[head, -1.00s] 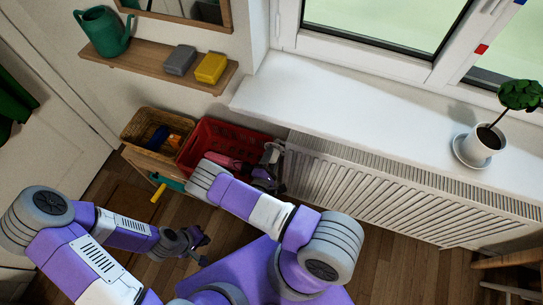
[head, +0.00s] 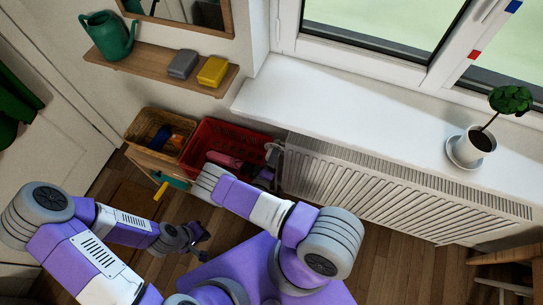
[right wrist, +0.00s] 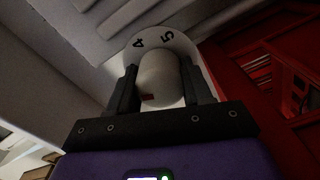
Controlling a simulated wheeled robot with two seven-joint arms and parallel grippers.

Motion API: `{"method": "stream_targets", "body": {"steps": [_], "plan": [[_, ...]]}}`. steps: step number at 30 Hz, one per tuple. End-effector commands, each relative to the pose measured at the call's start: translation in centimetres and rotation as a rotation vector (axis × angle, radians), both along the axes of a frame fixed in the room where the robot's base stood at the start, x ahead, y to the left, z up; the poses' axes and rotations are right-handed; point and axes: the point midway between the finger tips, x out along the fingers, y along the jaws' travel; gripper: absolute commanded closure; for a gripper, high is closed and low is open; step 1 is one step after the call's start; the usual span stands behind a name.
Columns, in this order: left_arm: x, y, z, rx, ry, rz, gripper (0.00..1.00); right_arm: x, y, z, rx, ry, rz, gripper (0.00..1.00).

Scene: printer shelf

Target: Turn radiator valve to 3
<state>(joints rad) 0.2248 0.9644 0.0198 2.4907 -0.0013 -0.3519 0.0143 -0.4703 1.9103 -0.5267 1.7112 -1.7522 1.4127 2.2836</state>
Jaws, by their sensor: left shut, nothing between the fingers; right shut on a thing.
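The radiator valve's white knob (right wrist: 160,80) stands between the two dark fingers of my right gripper (right wrist: 163,88) in the right wrist view. The gripper is shut on it. A small red mark shows on the knob's near side. Behind it is a pale dial collar (right wrist: 163,36) with the numbers 4 and 5 readable; the other numbers are hidden or out of view. In the head view my right gripper (head: 273,162) is at the left end of the white radiator (head: 390,195), and the valve cannot be made out there. My left gripper (head: 205,246) is shut and empty, low over the floor.
A red crate (head: 240,131) stands close to the left of my right gripper, with a wicker basket (head: 146,123) beyond it. The white windowsill (head: 350,115) overhangs the radiator and bears a potted plant (head: 478,144). A wooden stool (head: 505,275) is at the lower right.

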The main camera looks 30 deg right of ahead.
Motion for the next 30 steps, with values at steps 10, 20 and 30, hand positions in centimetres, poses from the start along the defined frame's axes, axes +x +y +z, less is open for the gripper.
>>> {"method": "stream_targets", "body": {"steps": [10, 20, 30], "plan": [[0.0, 0.0, 0.45, 0.0, 0.0, 0.0, 1.0, -0.17, -0.18, -0.01, 0.057, -0.068, -0.006, 0.81], [0.0, 0.0, 0.45, 0.0, 0.0, 0.0, 1.0, -0.22, -0.19, -0.08, 0.062, -0.072, -0.006, 0.81], [0.0, 0.0, 0.45, 0.0, 0.0, 0.0, 1.0, -0.14, -0.11, -0.09, 0.062, -0.072, -0.004, 0.25]]}}
